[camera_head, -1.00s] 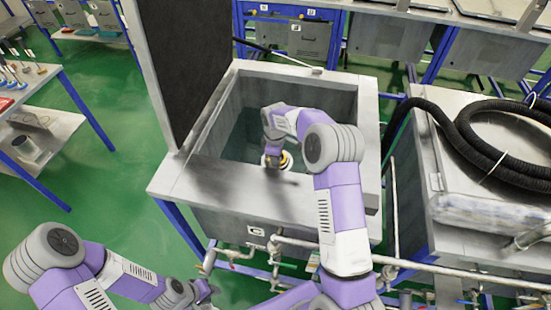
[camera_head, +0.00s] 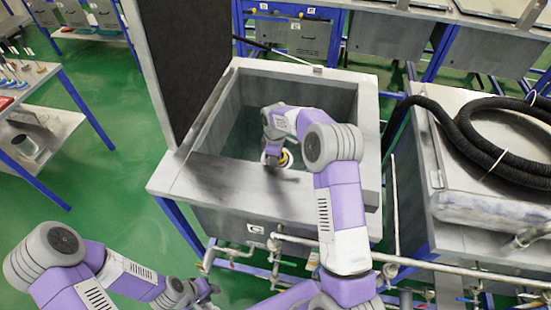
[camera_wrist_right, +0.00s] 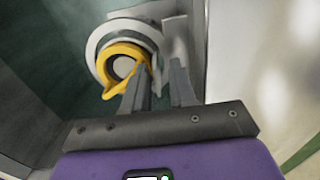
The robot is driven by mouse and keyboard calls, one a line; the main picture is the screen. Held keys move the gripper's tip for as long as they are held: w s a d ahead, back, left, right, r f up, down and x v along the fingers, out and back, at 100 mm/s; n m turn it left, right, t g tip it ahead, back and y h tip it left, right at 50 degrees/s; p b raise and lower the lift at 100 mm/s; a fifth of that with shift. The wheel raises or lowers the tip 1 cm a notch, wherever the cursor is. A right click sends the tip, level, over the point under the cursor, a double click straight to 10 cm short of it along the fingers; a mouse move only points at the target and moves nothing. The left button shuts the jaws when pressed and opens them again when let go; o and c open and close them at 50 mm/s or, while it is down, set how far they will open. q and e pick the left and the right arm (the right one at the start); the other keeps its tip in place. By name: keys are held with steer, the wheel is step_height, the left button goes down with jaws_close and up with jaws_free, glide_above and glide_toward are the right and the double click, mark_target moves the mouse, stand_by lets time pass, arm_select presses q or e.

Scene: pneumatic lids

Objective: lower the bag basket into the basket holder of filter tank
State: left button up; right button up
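The bag basket's yellow ring-shaped handle (camera_wrist_right: 124,66) shows in the right wrist view, around a pale round centre. A white round rim (camera_wrist_right: 101,45), probably the basket holder, surrounds it; how deep the basket sits is unclear. In the head view the yellow and white parts (camera_head: 287,160) are inside the open filter tank (camera_head: 230,181), by its near wall.
The tank's dark raised lid (camera_head: 185,60) stands at its left. Pipes and valves (camera_head: 320,247) run along the tank's front. A neighbouring closed tank with a black hose (camera_head: 450,130) is at the right. Green floor (camera_head: 100,170) is clear at the left.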

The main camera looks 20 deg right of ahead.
steer(key=shift+w, duration=0.1)
step_height(320, 180, up, 8)
steer(key=shift+f, duration=0.2)
steer(key=shift+r, duration=0.1)
